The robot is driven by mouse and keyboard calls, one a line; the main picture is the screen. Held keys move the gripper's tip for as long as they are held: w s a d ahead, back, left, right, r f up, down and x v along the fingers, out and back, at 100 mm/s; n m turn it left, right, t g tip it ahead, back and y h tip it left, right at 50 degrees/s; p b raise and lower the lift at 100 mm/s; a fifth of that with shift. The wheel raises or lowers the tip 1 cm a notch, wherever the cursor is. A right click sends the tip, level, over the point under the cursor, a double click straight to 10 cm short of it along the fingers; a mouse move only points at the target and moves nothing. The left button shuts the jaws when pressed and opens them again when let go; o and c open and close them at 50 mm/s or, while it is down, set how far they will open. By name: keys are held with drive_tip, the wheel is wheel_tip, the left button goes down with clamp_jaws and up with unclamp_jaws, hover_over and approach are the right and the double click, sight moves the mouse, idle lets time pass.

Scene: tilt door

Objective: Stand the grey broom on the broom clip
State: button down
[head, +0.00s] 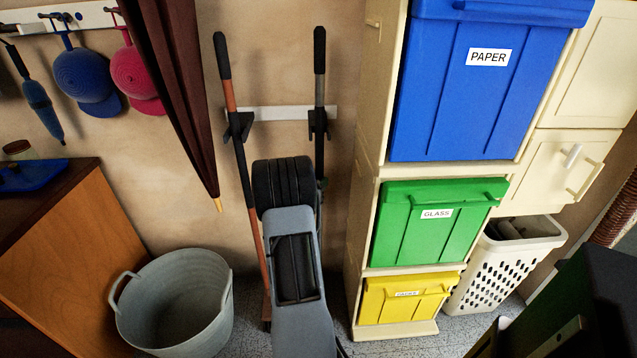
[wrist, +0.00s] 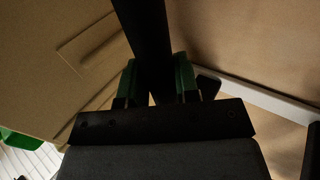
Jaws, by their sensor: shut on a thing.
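The grey broom stands nearly upright, its black-gripped handle (head: 319,50) in front of the right end of the white wall rail. A black broom clip (head: 318,122) on that rail meets the handle; I cannot tell whether the handle is fully seated. In the wrist view, the green-padded fingers of my gripper (wrist: 157,84) are shut on the dark handle (wrist: 145,35). A black piece, perhaps the clip, is just right of the fingers.
An orange-handled broom (head: 231,95) leans at the left clip. A grey tub (head: 176,305) stands on the floor at left. A tall cream cabinet with blue, green (head: 435,225) and yellow bins is close on the right. A closed brown umbrella (head: 180,80) hangs at upper left.

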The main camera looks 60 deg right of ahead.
drive_tip(key=shift+f+b, duration=0.3)
drive_tip(key=shift+b, duration=0.05)
drive_tip(key=shift+c, duration=2.3)
unclamp_jaws()
drive_tip(key=a+p, duration=0.1)
drive_tip(key=a, duration=1.3)
drive_tip(key=shift+w+f, duration=0.1)
drive_tip(key=shift+f, duration=0.1)
